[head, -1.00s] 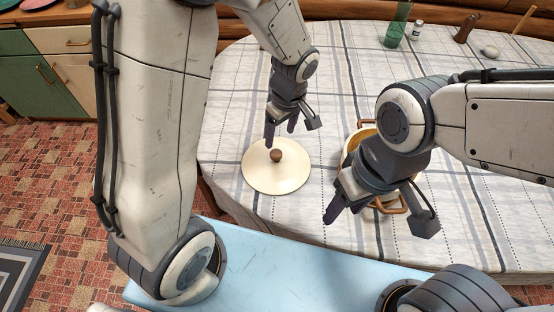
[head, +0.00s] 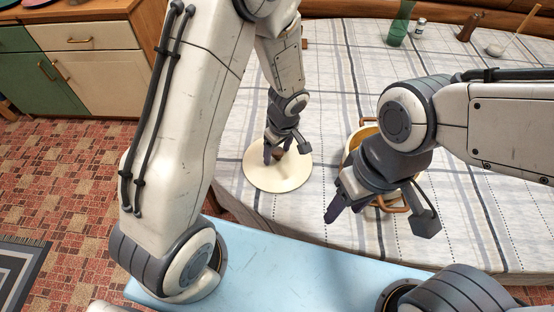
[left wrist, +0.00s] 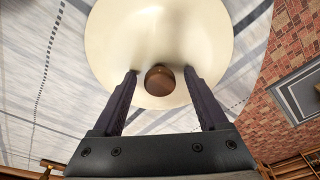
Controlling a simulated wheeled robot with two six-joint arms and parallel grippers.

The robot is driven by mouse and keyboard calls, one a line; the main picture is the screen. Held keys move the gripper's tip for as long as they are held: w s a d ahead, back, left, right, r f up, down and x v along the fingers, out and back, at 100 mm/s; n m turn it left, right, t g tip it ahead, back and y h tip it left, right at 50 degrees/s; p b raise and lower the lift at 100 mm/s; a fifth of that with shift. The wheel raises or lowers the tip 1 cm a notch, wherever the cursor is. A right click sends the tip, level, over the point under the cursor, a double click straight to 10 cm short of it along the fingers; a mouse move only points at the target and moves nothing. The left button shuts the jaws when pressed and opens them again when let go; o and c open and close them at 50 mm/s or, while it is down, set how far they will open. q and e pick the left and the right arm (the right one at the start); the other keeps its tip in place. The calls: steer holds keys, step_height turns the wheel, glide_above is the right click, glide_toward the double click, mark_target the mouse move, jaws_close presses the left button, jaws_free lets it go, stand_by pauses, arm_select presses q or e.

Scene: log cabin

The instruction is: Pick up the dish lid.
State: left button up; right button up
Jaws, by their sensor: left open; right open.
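The dish lid (head: 279,180) is a round cream disc with a brown knob, lying on the cloth-covered table. My left gripper (head: 278,158) is directly over it and partly hides the knob in the head view. In the left wrist view, the lid (left wrist: 115,40) fills the upper middle. Its brown knob (left wrist: 160,80) sits between the fingertips of my left gripper (left wrist: 160,74), with a gap on each side. My left gripper is open and empty. My right gripper (head: 378,212) is open and empty, in front of the pot, and hides part of it.
A cream pot (head: 352,143) with brown handles stands right of the lid. A green bottle (head: 398,28), a small white jar (head: 419,28) and a brown shaker (head: 468,27) stand at the back. The tablecloth (head: 320,75) behind the lid is clear.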

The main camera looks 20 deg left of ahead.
arm_select(q)
jaws_close()
steer(key=shift+r, duration=0.1)
